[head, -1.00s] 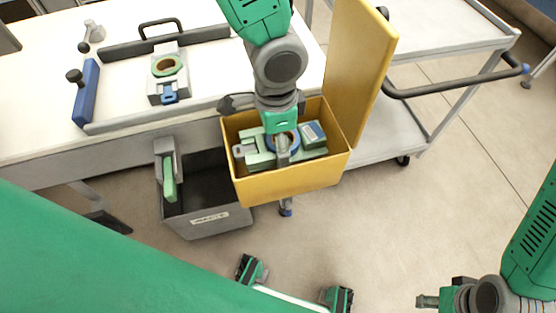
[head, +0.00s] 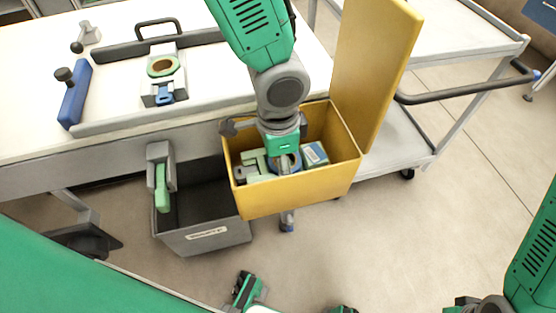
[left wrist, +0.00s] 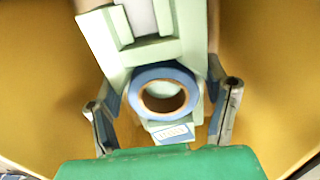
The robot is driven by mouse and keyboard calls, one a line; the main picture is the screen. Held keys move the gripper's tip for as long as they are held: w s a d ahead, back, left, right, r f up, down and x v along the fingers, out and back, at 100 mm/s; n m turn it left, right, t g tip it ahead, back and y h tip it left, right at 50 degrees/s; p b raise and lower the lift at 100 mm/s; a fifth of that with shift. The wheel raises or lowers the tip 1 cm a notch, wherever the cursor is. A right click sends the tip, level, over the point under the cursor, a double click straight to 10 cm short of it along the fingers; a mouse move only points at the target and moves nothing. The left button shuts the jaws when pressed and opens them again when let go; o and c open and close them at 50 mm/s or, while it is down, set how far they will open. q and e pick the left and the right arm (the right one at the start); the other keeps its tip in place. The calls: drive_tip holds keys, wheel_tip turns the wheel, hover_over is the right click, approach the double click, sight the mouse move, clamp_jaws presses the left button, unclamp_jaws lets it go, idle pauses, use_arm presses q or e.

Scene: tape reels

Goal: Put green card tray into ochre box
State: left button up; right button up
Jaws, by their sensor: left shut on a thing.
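The pale green card tray (head: 257,166) is inside the open ochre box (head: 300,192), low between its walls. The tray carries a blue tape reel, seen as a ring with a brown core in the left wrist view. My left gripper (left wrist: 167,112) reaches down into the box and is shut on the tray (left wrist: 117,48), one finger on each side. The arm hides part of the tray in the head view. I cannot tell whether the tray touches the box floor.
A blue-and-white item (head: 314,153) is in the box's right part. The box's lid (head: 375,70) stands open at its right. A grey bin (head: 205,235) is beside the box, on the left. A similar tray with a green reel (head: 163,67) lies on the white table.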

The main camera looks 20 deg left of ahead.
use_arm(q)
drive_tip(key=shift+d+f, duration=0.3)
drive_tip(key=shift+f, duration=0.2)
drive_tip(key=o, duration=1.3)
drive_tip(key=shift+a, duration=0.15)
drive_tip(key=shift+r, duration=0.1)
wheel_tip(320, 180, up, 13)
drive_tip(key=p, duration=0.4)
drive_tip(key=shift+s, duration=0.1)
